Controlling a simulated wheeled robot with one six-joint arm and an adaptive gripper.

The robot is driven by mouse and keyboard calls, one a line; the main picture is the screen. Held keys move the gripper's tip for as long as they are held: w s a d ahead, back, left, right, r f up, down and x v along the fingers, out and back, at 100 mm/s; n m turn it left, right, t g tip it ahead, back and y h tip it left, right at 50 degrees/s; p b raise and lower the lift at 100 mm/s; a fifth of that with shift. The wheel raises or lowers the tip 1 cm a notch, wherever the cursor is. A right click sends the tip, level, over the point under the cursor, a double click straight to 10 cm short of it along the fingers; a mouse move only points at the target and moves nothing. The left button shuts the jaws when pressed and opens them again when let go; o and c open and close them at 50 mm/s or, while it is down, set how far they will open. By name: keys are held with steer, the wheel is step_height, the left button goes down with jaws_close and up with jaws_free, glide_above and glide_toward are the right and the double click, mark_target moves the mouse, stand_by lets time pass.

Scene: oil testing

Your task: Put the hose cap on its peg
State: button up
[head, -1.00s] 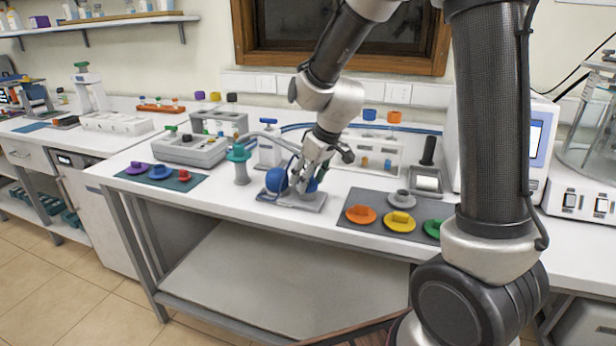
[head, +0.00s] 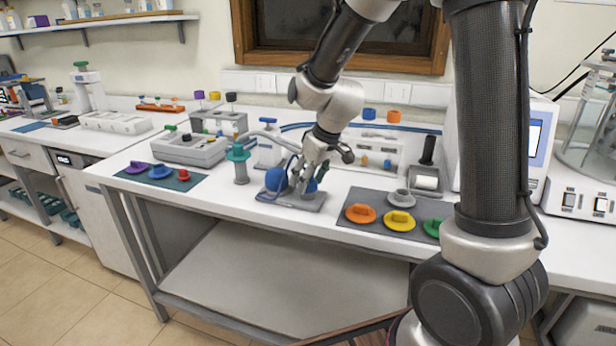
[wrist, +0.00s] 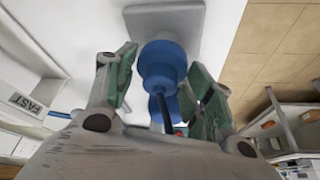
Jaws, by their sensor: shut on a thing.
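A blue cap (wrist: 162,62) shows between the fingertips of my gripper (wrist: 162,85) in the wrist view, with a dark hose-like piece and more blue below it. My gripper is shut on this cap; its green-padded fingers lie on either side. In the head view my gripper (head: 304,184) is low over the right part of a grey plate (head: 268,197). A blue rounded piece (head: 276,180) is at the plate's left. The grey plate (wrist: 190,22) also shows beyond the cap in the wrist view. The peg under the cap is hidden, and I cannot tell whether they touch.
A teal-topped post (head: 239,165) stands left of the plate. A grey mat (head: 350,233) with orange, yellow, grey and green pieces lies to the right. A dark green mat (head: 132,176) with small caps is farther left.

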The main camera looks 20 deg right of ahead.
steer(key=shift+f, duration=0.55)
steer(key=o, duration=0.6)
steer(key=shift+o, duration=0.2)
steer(key=shift+r, duration=0.1)
steer(key=v, duration=1)
steer(key=shift+s+r, duration=0.2)
steer(key=shift+r, duration=0.15)
steer(key=shift+d, duration=0.15)
